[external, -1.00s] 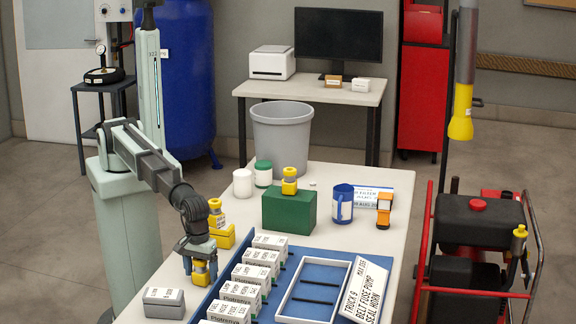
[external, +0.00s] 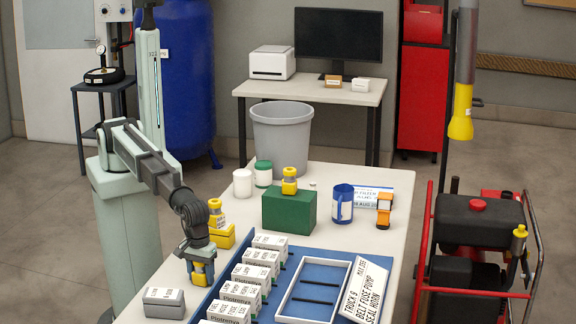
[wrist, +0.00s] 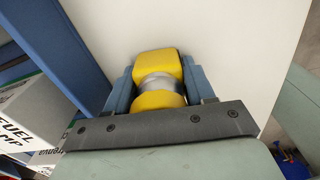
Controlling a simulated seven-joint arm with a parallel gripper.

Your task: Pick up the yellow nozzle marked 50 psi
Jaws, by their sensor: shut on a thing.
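A yellow nozzle with a silver middle band (wrist: 158,83) sits between my gripper's blue-grey fingers in the wrist view. In the external view its yellow lower part (external: 202,278) shows just below the fingers, by the table's left edge. My gripper (external: 201,270) points down and is shut on this nozzle, low over the white tabletop. No psi marking is legible on it. A second yellow nozzle (external: 216,208) stands on a yellow block behind my gripper. A third (external: 289,181) stands on a green box.
Right of my gripper is a blue tray (external: 262,306) with a row of labelled white boxes (external: 256,256). A grey box (external: 164,303) lies in front of my gripper. A blue mug (external: 341,204) and white and green-lidded jars (external: 263,173) stand farther back.

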